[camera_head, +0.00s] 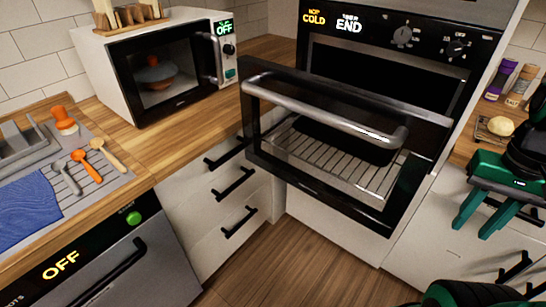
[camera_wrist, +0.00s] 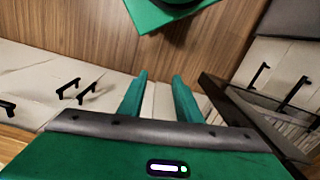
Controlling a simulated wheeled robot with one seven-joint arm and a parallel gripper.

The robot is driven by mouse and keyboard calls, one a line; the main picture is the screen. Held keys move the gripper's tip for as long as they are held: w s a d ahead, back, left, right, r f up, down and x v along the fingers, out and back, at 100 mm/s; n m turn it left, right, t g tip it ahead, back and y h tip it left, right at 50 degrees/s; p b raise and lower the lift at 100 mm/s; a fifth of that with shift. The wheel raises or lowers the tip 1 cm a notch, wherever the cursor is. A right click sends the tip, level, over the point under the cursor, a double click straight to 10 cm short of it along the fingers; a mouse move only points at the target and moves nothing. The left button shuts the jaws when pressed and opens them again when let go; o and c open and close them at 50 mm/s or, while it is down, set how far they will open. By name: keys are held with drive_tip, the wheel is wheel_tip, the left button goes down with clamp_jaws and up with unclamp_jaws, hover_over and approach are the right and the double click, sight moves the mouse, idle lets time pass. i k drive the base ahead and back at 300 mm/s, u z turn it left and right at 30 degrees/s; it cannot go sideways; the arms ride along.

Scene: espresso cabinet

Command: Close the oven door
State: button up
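The black oven door (camera_head: 285,158) stands partly open, tilted out from the oven front (camera_head: 385,72). Its grey bar handle (camera_head: 325,112) runs along its upper part. A wire rack shows through its glass. My green gripper (camera_head: 474,231) is to the right of the door, apart from it, in front of the right-hand counter. In the wrist view, my gripper (camera_wrist: 159,76) has its two fingers spread with an empty gap. A dark edge that looks like the oven door (camera_wrist: 232,105) lies right of the fingers there. The handle is not clear in the wrist view.
A microwave (camera_head: 160,68) stands on the wooden counter left of the oven. White drawers (camera_head: 225,225) with black handles are below it. A dishwasher (camera_head: 130,270) is at the lower left. Bare wooden floor (camera_head: 310,268) lies before the oven. Spice jars (camera_head: 510,82) stand at the right.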

sight(387, 123)
drive_tip(key=u, duration=0.3)
drive_tip(key=k, duration=0.5)
drive_tip(key=u, duration=0.85)
drive_tip(key=k, duration=1.05)
drive_tip(key=z, duration=0.3)
drive_tip(key=i, duration=1)
drive_tip(key=u, duration=0.05)
